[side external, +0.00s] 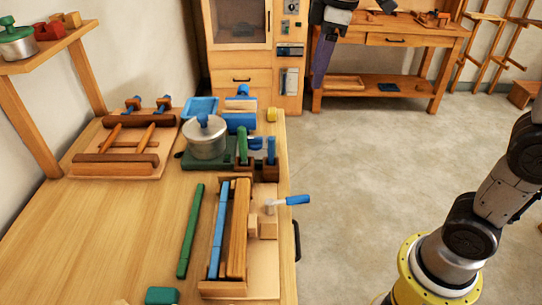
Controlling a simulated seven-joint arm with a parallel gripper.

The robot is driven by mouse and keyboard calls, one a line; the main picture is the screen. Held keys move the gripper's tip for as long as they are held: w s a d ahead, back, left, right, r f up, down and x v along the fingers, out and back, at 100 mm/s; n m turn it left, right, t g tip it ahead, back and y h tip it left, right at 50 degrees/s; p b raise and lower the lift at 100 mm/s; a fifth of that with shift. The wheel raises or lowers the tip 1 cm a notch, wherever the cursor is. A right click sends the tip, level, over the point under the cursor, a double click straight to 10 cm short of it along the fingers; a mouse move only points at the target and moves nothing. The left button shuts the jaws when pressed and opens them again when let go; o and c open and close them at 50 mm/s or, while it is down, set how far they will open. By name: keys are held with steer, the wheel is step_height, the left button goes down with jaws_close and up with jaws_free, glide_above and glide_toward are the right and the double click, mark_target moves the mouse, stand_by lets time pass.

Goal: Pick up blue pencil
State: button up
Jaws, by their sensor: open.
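A long blue bar (218,229), which looks like the blue pencil, lies lengthwise in a low wooden tray (223,289) at the table's front right. A thick brown wooden bar (238,229) lies close along its right side. A similar long green bar (190,231) lies on the bare table to its left. Dark parts at the top edge look like my gripper (334,14), mostly cut off by the frame. It is open and appears empty, well away from the blue bar.
A blue-handled tool (286,201) rests on wooden blocks right of the tray and sticks out past the table edge. Behind stand a metal pot (206,142) and upright handles in a holder. A green block (161,296) lies in front.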

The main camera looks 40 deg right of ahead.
steer(key=n+g, duration=0.1)
steer(key=g, duration=0.1)
glide_toward(271, 138)
step_height(271, 138, down, 6)
steer(key=shift+a+r, duration=0.1)
steer(key=shift+r, duration=0.1)
steer(key=shift+w+f, duration=0.15)
steer(key=shift+f, duration=2.75)
jaws_close()
